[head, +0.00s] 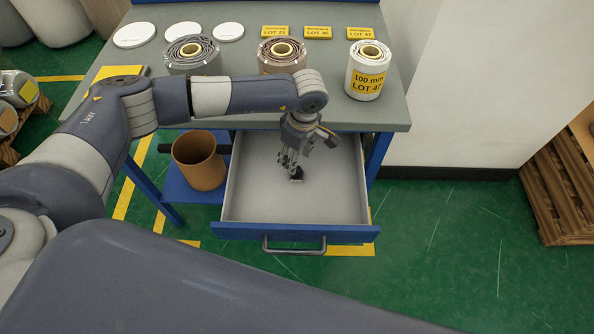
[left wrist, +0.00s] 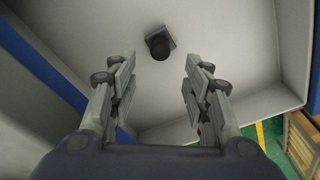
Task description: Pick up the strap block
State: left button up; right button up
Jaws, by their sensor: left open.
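The strap block (left wrist: 159,46), a small dark rounded knob on a flat grey base, lies on the light floor of the open drawer (head: 245,200). It shows ahead of my fingertips in the left wrist view. My left gripper (head: 289,160) reaches down into the drawer, with its fingers close above the block in the head view. In the left wrist view, my left gripper (left wrist: 159,75) has its fingers spread wide with nothing between them. In the head view the fingers partly cover the block. My right gripper is in neither view.
The blue drawer front (head: 300,233) with its handle and the drawer walls surround the gripper. The grey bench top (head: 325,115) above carries wrapped rolls, including a white one (head: 367,75). A brown bin (head: 199,160) stands left of the drawer. The drawer's right half is clear.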

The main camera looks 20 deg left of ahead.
aim_at(297, 173)
pick_arm(q)
jog(key=shift+d+f+p, duration=0.15)
jog(key=shift+f+p, duration=0.5)
jog(key=shift+f, duration=2.55)
grip_shut()
